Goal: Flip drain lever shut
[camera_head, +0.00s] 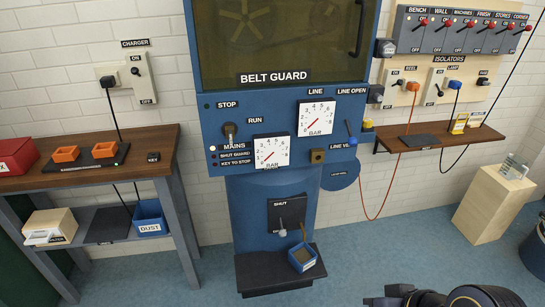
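The drain lever (281,228) is on a black plate (288,213) low on the blue machine column. The plate reads SHUT near its top; the small lettering below is too small to read surely. The lever hangs down with a pale knob at its lower end, away from the SHUT word. My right arm's dark end with its gripper (400,296) shows only in part at the bottom right edge, well apart from the lever. Its fingers cannot be made out clearly. My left gripper is not in view.
A blue-rimmed bin (302,258) stands on the dark step (262,272) just below right of the lever. A wooden bench (90,170) is at left, a wall shelf (440,138) and wooden block (492,208) at right. The floor before the machine looks clear.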

